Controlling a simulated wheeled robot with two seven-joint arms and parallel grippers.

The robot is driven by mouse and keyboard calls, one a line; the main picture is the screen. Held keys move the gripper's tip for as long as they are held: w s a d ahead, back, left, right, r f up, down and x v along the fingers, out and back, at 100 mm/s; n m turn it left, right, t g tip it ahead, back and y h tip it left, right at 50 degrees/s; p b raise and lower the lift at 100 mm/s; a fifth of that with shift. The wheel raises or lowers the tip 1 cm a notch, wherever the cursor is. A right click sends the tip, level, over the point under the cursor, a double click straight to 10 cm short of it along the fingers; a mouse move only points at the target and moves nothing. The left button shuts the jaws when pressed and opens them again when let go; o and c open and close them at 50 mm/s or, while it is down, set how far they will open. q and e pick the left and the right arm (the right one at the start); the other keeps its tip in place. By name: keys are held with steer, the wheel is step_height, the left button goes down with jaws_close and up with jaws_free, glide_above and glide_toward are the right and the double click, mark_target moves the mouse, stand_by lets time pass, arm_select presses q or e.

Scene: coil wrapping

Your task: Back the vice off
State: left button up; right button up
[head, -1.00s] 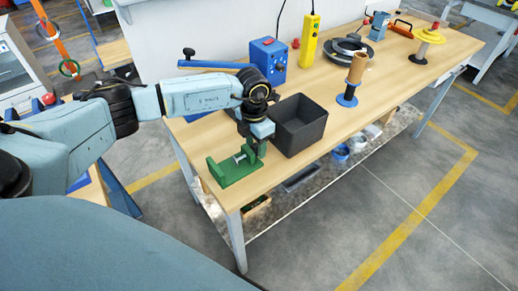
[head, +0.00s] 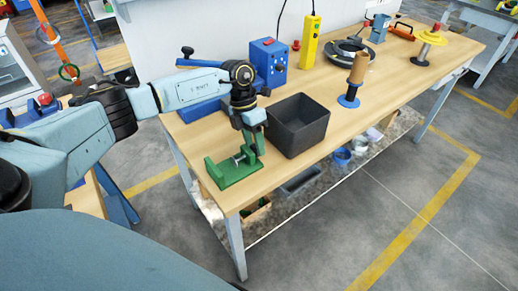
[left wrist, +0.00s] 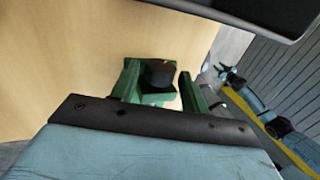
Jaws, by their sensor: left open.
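The green vice (head: 235,172) sits at the near left corner of the wooden bench, with a grey screw (head: 240,157) between its uprights. My left gripper (head: 257,148) is open and points down at the vice's right-hand end; I cannot tell whether it touches. In the left wrist view the green vice (left wrist: 131,80) shows beyond the dark front edge of my gripper. A dark round piece (left wrist: 160,72) stands between the green parts; I cannot tell what it is. The fingertips are not clear there. My right gripper is not in view.
A black open bin (head: 298,127) stands close to the right of the vice. Behind are a blue box (head: 269,60) and a yellow control box (head: 309,42). A blue-based spool (head: 350,93) stands farther right. The bench's front edge is near the vice.

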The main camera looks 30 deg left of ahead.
arm_select(q)
steer(key=c, duration=0.6)
steer(key=y+p, duration=0.2)
steer(key=p, duration=0.1)
steer(key=shift+s+d+r+t, duration=0.2)
steer(key=shift+d+r+t, duration=0.1)
steer(key=shift+r, duration=0.05)
steer(key=shift+d+f+t+y+p, duration=0.1)
steer(key=shift+f+t+y+p, duration=0.15)
steer(key=shift+y+p, duration=0.35)
